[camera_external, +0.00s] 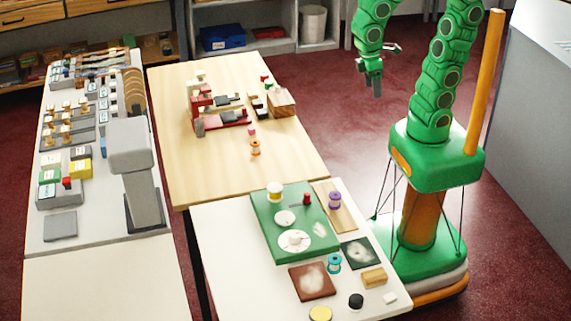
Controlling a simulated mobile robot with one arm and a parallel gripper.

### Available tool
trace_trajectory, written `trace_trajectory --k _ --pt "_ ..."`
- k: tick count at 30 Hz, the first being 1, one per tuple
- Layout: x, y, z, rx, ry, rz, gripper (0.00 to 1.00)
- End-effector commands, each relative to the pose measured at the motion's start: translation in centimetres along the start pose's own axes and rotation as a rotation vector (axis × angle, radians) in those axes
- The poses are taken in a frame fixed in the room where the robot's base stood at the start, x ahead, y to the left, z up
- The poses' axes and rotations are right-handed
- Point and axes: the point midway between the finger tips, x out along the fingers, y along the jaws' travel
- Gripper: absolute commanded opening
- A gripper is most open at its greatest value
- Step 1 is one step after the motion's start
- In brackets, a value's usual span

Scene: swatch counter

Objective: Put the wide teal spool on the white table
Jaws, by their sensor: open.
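A teal spool (334,262) stands upright on the near white table (225,285), close to the left edge of a dark swatch with a pale patch (361,252). I cannot tell whether it touches that swatch. No other teal spool is clearly visible. My gripper (376,78) hangs over the floor at the upper right, far behind and above the teal spool. It is open and nothing shows between its fingers.
A green board (262,235) with white discs, a brown swatch (312,281), a purple spool (334,200), a wooden block (374,278) and a black knob (356,301) crowd the near table. Its left front is bare. A wooden table (200,170) adjoins behind.

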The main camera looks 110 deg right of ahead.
Motion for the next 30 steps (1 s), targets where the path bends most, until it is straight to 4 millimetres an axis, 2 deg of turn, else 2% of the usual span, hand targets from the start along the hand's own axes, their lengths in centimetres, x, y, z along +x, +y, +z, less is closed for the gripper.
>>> trace_trajectory --k 1,6,12,16,24,30 --pt "0.7 0.7 1.3 -0.006 -0.001 0.004 0.67" --pt "2.6 2.7 5.0 -0.039 0.007 0.022 0.67" --pt "4.3 4.0 7.7 -0.069 0.015 0.034 0.67" --pt "4.8 4.3 8.5 -0.079 0.017 0.036 0.67" --pt "4.9 4.3 8.6 -0.083 0.016 0.036 0.67" --pt "4.5 4.2 7.5 -0.039 0.024 0.022 0.98"
